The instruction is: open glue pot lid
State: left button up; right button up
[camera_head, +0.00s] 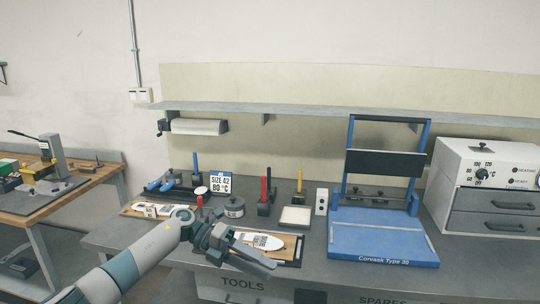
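The glue pot (234,207) looks like a small round grey metal tin. It stands upright on the grey workbench, right of the size sign, and its lid appears to be on. My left gripper (262,262) reaches in from the lower left, in front of the pot and nearer to me. It is apart from the pot, over the front edge of a wooden board with a white insole (262,241). Its fingers point right and overlap in this view, so their gap is unclear. My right gripper is out of view.
Red and black upright tools (265,194) stand just right of the pot. A size sign (221,182) is to its left. A white tray (295,217), a blue press (382,238) and a white oven (488,180) are further right. A shelf (330,113) runs above.

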pick_arm(q)
jog(key=w+a+f+n+t+h, duration=0.1)
jog(key=w+f+n+t, duration=0.1)
jog(key=f+n+t, duration=0.8)
jog(key=w+a+f+n+t+h, duration=0.1)
jog(key=f+n+t, duration=0.3)
jog(key=f+n, duration=0.75)
jog(key=s+a+f+n+t+y, duration=0.1)
jog(key=s+a+f+n+y, duration=0.25)
jog(key=f, duration=0.55)
jog(key=s+a+f+n+y, duration=0.2)
jog(key=s+a+f, duration=0.15)
jog(key=f, duration=0.45)
jog(key=s+a+f+n+t+y, duration=0.1)
jog(key=s+a+f+n+y, duration=0.25)
jog(key=f, duration=0.55)
jog(key=s+a+f+n+g+y, duration=0.25)
jog(key=s+f, duration=0.45)
jog(key=s, duration=0.5)
jog(key=s+a+f+n+g+y, duration=0.1)
jog(key=s+a+f+n+g, duration=0.15)
jog(key=s+f, duration=0.7)
jog(key=s+a+f+n+g+y, duration=0.25)
jog(key=s+f, duration=0.25)
jog(key=s, duration=1)
jog(key=s+a+f+n+g, duration=0.1)
jog(key=s+a+f+g, duration=0.1)
jog(key=s, duration=1.3)
jog(key=shift+f, duration=0.35)
